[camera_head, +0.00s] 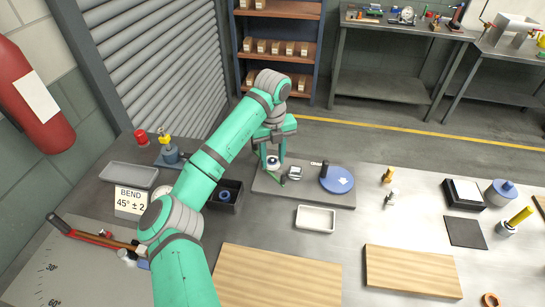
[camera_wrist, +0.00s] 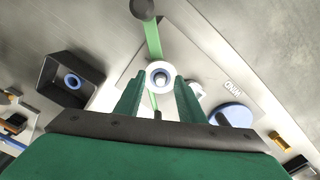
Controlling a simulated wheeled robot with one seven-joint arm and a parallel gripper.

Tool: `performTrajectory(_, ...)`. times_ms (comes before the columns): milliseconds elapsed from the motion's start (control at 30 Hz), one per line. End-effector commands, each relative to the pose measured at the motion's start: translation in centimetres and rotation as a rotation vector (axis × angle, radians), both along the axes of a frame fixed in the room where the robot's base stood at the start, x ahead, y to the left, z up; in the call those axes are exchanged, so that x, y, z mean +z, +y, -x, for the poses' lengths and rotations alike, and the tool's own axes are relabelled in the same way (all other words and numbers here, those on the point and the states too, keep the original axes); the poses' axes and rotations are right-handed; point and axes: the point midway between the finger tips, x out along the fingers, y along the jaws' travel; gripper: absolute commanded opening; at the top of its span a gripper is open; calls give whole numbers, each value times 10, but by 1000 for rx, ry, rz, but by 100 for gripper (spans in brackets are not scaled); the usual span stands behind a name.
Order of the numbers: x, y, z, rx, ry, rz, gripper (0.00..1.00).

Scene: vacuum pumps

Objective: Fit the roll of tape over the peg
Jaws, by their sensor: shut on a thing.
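In the wrist view, the roll (camera_wrist: 150,70) sits between the two green fingertips of my gripper (camera_wrist: 160,80). A pale, rounded piece, possibly the top of the peg (camera_wrist: 160,80), shows inside the roll's hole. I cannot tell whether the roll is around it or above it. The rest of the peg is hidden.
A black bin (camera_head: 237,206) with a blue ring (camera_head: 225,196) stands left of the plate. A white tray (camera_head: 315,219) lies in front.

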Motion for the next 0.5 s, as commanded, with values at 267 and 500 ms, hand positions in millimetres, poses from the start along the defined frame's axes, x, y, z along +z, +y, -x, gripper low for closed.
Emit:
performTrajectory(267,-1,0,0,0,0,0,58)
performTrajectory(500,1,0,0,0,-1,0,58)
